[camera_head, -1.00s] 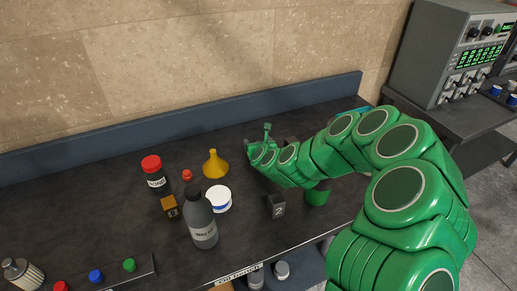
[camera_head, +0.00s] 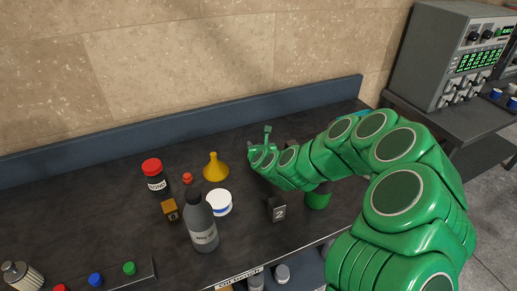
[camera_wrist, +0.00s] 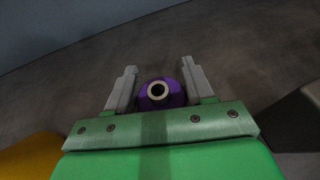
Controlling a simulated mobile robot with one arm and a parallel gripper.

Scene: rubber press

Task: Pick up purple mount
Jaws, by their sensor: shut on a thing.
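The purple mount (camera_wrist: 160,101) shows in the wrist view as a rounded purple piece with a pale ring around a dark hole. It sits between the two grey fingers of my gripper (camera_wrist: 158,68), near their bases. My gripper is shut on it, though the contact on its sides is hard to see. In the head view my gripper (camera_head: 262,142) is over the back part of the dark bench, right of the yellow funnel (camera_head: 216,169). The mount is hidden by my arm in that view.
Left of my gripper stand a red-capped jar (camera_head: 154,175), a grey bottle (camera_head: 201,225), a white tub (camera_head: 219,202) and an orange block (camera_head: 170,210). A block marked 2 (camera_head: 277,210) and a green cylinder (camera_head: 318,198) are near my arm. A low blue wall (camera_head: 180,140) runs behind.

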